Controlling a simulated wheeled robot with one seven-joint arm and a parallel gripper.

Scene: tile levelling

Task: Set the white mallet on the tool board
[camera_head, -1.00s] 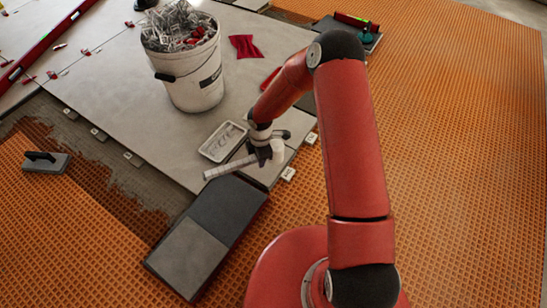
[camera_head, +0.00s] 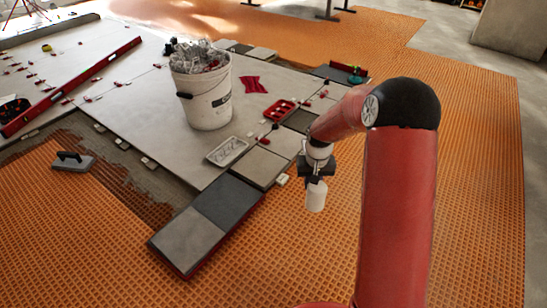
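The white mallet (camera_head: 316,196) is held by my gripper (camera_head: 317,173). Its pale, rounded end hangs below the dark fingers, and the handle is not clearly visible from here. My gripper looks shut on it, over the orange matting just right of the tile corner. A dark board (camera_head: 327,74) at the back carries a teal-green tool and a red piece; it looks like the tool board. A low two-part slab (camera_head: 187,241), dark and light grey with a reddish edge, lies at lower centre, left of my gripper.
A white bucket (camera_head: 207,104) full of clear clips stands on the grey tiles. Beside it lie a red cloth (camera_head: 253,84), a red tray (camera_head: 278,110) and a pale tray (camera_head: 227,151). A trowel (camera_head: 73,162) lies left. Orange matting (camera_head: 470,190) is clear at right.

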